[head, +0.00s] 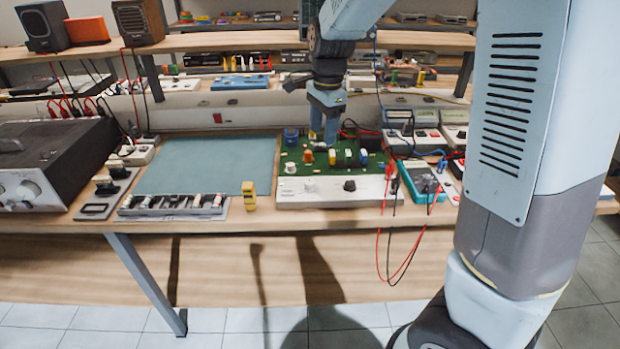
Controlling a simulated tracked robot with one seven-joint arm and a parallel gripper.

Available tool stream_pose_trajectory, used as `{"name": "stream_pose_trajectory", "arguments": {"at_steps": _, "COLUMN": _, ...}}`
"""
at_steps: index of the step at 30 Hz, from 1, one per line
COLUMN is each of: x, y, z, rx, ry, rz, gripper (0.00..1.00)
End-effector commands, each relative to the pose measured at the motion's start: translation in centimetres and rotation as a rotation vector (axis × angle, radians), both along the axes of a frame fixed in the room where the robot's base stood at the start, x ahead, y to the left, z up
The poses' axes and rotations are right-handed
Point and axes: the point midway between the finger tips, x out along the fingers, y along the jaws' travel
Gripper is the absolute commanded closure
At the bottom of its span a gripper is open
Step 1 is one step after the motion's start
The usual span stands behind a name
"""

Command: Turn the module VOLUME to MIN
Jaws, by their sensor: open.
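The module is a green circuit board (290,155) with a white front panel (330,197), on the bench right of the teal mat. A black knob (349,185) and a paler knob (311,186) sit on the panel. The labels are too small to read, so I cannot tell which knob is VOLUME or where it points. My gripper (322,138) hangs pointing down over the back part of the board, behind the knobs. Its fingers are small in this view and hold nothing that I can see. The gripper hides part of the board's rear edge.
A multimeter (420,178) with red and black leads lies right of the module; the leads hang over the bench front. A yellow device (249,196) stands left of the panel. The teal mat (205,165) is clear. An amplifier (50,165) stands far left.

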Motion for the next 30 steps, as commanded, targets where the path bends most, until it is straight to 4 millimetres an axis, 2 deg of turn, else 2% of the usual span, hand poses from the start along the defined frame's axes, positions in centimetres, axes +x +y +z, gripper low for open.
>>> {"name": "stream_pose_trajectory", "arguments": {"at_steps": 3, "x": 1.1, "y": 1.7, "z": -1.8, "rx": -0.027, "ry": 0.023, "rz": -0.071, "gripper": 0.41}}
{"name": "stream_pose_trajectory", "arguments": {"at_steps": 9, "x": 1.8, "y": 2.9, "z": -3.1, "rx": -0.048, "ry": 0.034, "rz": -0.133, "gripper": 0.41}}
{"name": "stream_pose_trajectory", "arguments": {"at_steps": 17, "x": 1.9, "y": 2.9, "z": -5.7, "rx": -0.050, "ry": 0.037, "rz": -0.142, "gripper": 0.41}}
{"name": "stream_pose_trajectory", "arguments": {"at_steps": 30, "x": 1.8, "y": 2.9, "z": -13.3, "rx": -0.050, "ry": 0.038, "rz": -0.140, "gripper": 0.41}}
